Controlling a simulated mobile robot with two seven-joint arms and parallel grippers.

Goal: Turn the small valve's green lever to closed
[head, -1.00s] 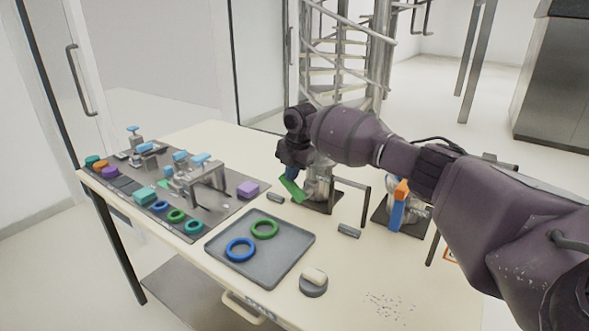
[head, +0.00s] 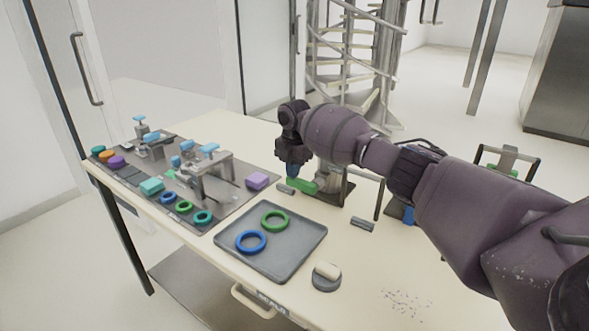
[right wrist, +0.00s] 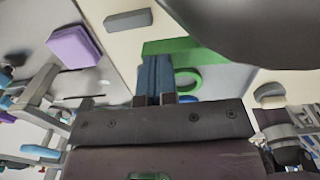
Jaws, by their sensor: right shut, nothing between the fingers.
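The green lever (head: 302,186) of the small valve lies nearly level in the head view, pointing left from the silver valve body (head: 336,180). My arm hides part of the valve. My right gripper (head: 292,173) is shut and empty, with its fingertips at the lever's left end. In the right wrist view its blue fingers (right wrist: 153,78) stand in front of the green lever (right wrist: 190,48) and appear to touch or nearly touch it; contact is not certain. My left gripper is not in view.
A grey tray (head: 278,262) with a blue ring (head: 251,242) and a green ring (head: 275,219) lies in front. A mat with blue-handled fixtures is at left. A second valve's blue lever (head: 408,214) is partly behind my arm. A round holder (head: 327,280) stands at front.

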